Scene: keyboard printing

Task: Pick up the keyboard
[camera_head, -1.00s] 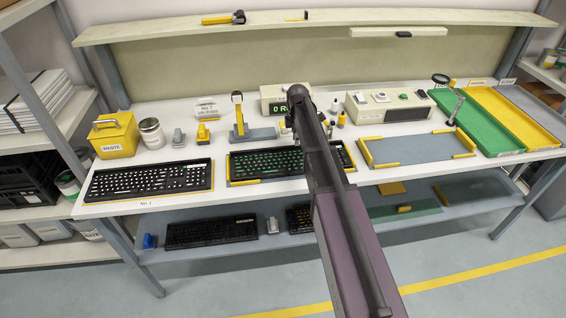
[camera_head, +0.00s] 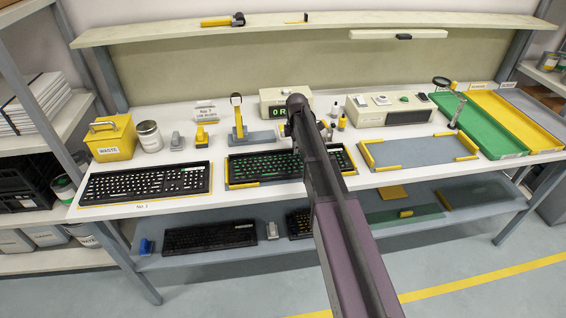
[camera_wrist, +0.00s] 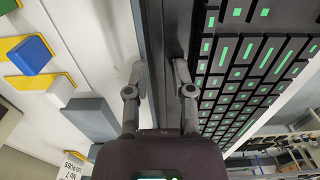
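A black keyboard with green-lit keys (camera_head: 260,167) lies in the middle of the workbench, on a mat with yellow corner guides. My arm crosses in front of its right part. In the wrist view the keyboard (camera_wrist: 245,75) fills the right side, with its dark long edge running up the middle. My gripper (camera_wrist: 158,70) is at this edge, its two fingers apart, one on the outer side and one on the key side. Whether either finger touches is unclear. In the head view my gripper is hidden behind my arm. A second black keyboard with white keys (camera_head: 145,183) lies at the left.
A yellow waste box (camera_head: 111,140) and a can (camera_head: 149,136) stand at the back left. A display box (camera_head: 277,102) and a control box (camera_head: 392,108) stand behind. An empty grey mat (camera_head: 415,150) and green and yellow trays (camera_head: 520,122) lie right. More keyboards (camera_head: 205,238) lie below.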

